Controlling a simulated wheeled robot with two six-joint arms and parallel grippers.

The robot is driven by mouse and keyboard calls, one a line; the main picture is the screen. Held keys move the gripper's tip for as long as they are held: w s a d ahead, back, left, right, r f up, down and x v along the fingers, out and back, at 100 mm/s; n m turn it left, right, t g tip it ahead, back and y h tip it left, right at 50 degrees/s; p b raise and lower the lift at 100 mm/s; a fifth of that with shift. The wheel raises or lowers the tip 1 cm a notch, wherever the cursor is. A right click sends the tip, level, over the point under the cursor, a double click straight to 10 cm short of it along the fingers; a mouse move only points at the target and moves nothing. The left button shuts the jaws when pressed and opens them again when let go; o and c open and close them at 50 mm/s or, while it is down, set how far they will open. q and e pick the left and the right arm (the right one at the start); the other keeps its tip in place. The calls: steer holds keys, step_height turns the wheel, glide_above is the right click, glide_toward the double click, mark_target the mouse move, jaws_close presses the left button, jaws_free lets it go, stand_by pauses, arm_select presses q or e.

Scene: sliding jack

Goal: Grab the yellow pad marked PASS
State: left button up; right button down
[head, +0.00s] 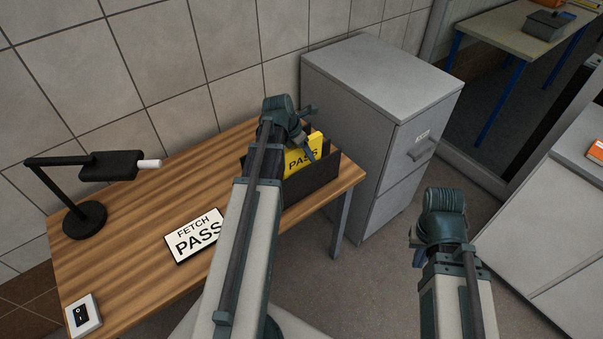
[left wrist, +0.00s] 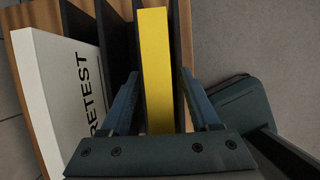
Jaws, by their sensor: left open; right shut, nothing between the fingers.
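The yellow pad (head: 303,155) marked PASS stands upright in a dark holder (head: 312,180) at the right end of the wooden desk. In the left wrist view its yellow edge (left wrist: 155,70) lies between the fingers of my left gripper (left wrist: 158,100). That gripper (head: 310,135) is open, with one finger on each side of the pad; I cannot tell whether they touch it. In the left wrist view a white pad (left wrist: 62,95) marked RETEST stands in another slot. My right gripper (head: 415,250) is mostly hidden behind its wrist, away from the desk.
A sign (head: 196,236) reading FETCH PASS lies on the desk (head: 130,245). A black lamp (head: 85,218) and a switch (head: 82,315) are at the left. A grey filing cabinet (head: 350,85) stands right behind the holder. The floor beside the desk is clear.

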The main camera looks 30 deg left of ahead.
arm_select(q)
steer(key=shift+f, duration=0.3)
stand_by(0.5)
jaws_close()
stand_by(0.4)
stand_by(1.1)
